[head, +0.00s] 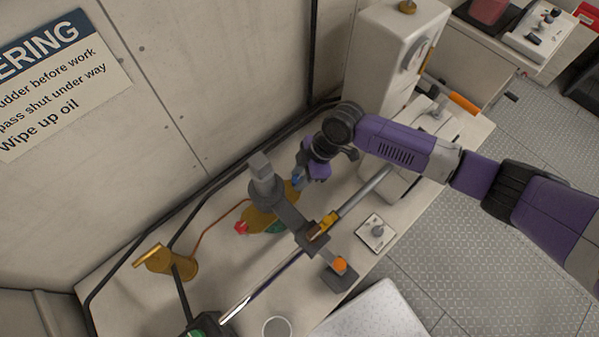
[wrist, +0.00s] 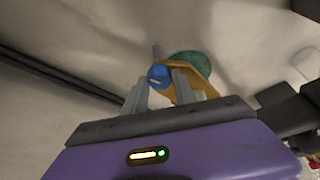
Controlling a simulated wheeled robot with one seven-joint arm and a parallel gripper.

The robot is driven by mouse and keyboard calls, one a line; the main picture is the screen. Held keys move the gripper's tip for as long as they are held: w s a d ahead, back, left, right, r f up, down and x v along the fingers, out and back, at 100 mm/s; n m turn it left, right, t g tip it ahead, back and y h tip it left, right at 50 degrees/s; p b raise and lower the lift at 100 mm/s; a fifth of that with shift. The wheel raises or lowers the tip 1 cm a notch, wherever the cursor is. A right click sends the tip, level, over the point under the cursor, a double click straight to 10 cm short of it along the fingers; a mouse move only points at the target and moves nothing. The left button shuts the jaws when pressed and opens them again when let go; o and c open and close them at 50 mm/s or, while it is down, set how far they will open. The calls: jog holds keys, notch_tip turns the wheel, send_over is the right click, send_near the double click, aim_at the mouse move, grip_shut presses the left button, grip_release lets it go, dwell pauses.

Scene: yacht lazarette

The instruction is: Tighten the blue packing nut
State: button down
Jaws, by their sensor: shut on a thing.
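The blue packing nut (wrist: 158,75) shows in the wrist view between the two fingertips of my gripper (wrist: 160,88). The jaws are shut on it. A brass-yellow body (wrist: 178,92) lies just behind the nut, with a green round part (wrist: 192,64) beyond it. In the head view my gripper (head: 298,179) reaches down at the right end of the brass fitting (head: 258,220), and a bit of blue shows at its tips. The fitting also carries a red part (head: 241,228) at its left end. Most of the nut is hidden by my gripper in the head view.
A grey post with an arm (head: 265,180) stands close left of my gripper. A shiny rod (head: 285,275) crosses the bench in front. A brass can (head: 180,262) stands at the left, and a white cabinet (head: 385,50) at the back. A small switch plate (head: 376,232) lies at the right.

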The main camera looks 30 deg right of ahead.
jog(key=shift+s+m+t+h, duration=0.1)
jog(key=shift+m+t+h, duration=0.35)
jog(key=shift+m, duration=1.15)
jog(key=c, duration=1)
grip_release()
jog(key=b+v, duration=0.1)
jog(key=v, duration=0.6)
jog(key=shift+s+r, duration=0.2)
jog(key=shift+r, duration=0.15)
jog(key=shift+d, duration=0.1)
